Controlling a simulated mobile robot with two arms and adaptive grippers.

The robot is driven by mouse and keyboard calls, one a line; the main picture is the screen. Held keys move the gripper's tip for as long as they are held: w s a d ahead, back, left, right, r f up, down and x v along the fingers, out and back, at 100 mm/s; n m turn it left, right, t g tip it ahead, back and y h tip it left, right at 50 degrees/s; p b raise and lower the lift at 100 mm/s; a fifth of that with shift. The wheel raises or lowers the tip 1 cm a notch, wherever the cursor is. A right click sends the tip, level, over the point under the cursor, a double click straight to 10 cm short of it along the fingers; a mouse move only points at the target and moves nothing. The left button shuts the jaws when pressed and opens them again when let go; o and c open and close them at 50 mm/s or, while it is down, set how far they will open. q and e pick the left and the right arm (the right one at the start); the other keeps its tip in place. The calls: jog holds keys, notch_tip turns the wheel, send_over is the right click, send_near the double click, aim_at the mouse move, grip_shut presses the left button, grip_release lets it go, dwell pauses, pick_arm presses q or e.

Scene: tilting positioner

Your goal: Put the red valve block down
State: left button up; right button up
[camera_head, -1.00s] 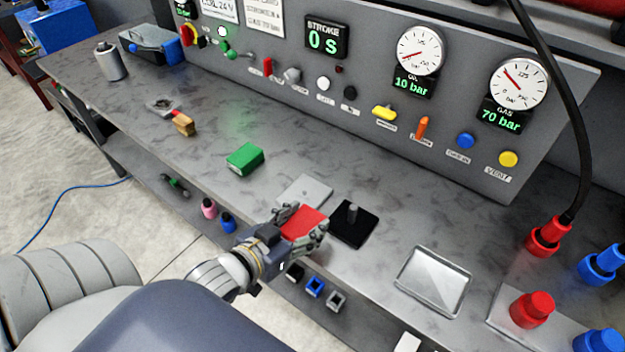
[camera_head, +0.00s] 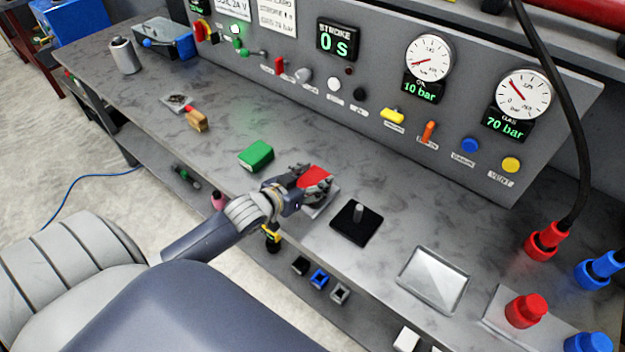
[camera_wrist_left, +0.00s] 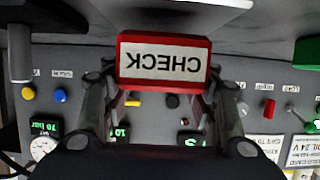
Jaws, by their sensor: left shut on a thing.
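The red valve block (camera_head: 314,176) is held in my left gripper (camera_head: 316,184) above the bench, over or near the grey plate (camera_head: 320,207). In the left wrist view the red block (camera_wrist_left: 122,60) sits between the two fingers and bears a white "CHECK" label that appears upside down. My left gripper is shut on it. The gripper hides part of the grey plate, and I cannot tell whether the block touches it. My right gripper is not in view.
A black plate with a peg (camera_head: 356,222) lies right of the gripper, and a green block (camera_head: 256,155) lies to its left. A metal tray (camera_head: 433,279) is further right.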

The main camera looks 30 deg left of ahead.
pick_arm(q)
jog(key=shift+w+f, duration=0.1)
jog(key=shift+f, duration=0.3)
jog(key=shift+f, duration=0.2)
jog(key=o, duration=1.7)
jog(key=shift+r, duration=0.1)
jog(key=shift+s, duration=0.4)
jog(key=b+v, duration=0.1)
jog(key=v, duration=1)
jog(key=shift+s+r, duration=0.1)
jog(key=shift+s, duration=0.1)
